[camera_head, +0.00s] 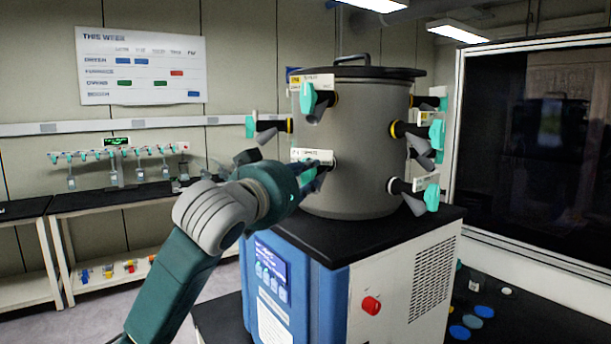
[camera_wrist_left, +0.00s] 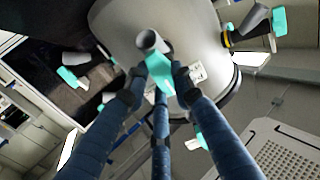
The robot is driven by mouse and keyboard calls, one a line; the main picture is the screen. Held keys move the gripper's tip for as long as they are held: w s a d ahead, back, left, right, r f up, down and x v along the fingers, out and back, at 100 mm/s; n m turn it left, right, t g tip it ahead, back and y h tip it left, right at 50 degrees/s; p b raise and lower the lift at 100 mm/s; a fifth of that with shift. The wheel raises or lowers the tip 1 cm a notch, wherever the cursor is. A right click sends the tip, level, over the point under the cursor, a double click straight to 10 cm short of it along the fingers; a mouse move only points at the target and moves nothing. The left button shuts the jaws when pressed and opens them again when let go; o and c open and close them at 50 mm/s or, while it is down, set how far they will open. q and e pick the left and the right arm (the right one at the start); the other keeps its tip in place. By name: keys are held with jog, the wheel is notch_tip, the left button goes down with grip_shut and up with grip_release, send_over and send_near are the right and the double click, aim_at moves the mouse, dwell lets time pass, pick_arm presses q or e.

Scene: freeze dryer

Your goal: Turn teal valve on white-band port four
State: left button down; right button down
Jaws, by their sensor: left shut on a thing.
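The grey drum (camera_head: 358,150) of the freeze dryer carries several ports with teal valves. My left gripper (camera_head: 312,172) is at the lower front port, under a white label (camera_head: 318,156). In the left wrist view its fingers (camera_wrist_left: 158,80) are shut on that port's teal valve (camera_wrist_left: 158,66), beside a grey tube end (camera_wrist_left: 150,40). In the head view the gripper hides most of this valve. The number on the label is too small to read. Another port (camera_head: 396,186) at lower right has a white band and a teal valve (camera_head: 432,197). My right gripper is not in view.
A yellow-banded port with a teal valve (camera_head: 308,98) sits just above my gripper, and another valve (camera_head: 250,127) juts out at left. The blue and white base (camera_head: 400,275) has a red knob (camera_head: 371,305). A bench (camera_head: 120,200) stands behind at left.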

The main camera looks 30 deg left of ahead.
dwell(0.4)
pick_arm(q)
jog(key=c, duration=1.4)
grip_release()
jog(key=shift+c, duration=0.2)
jog(key=shift+s, duration=0.3)
jog(key=s+d, duration=0.1)
jog(key=s, duration=0.5)
jog(key=shift+s, duration=0.4)
jog(key=shift+f, duration=0.1)
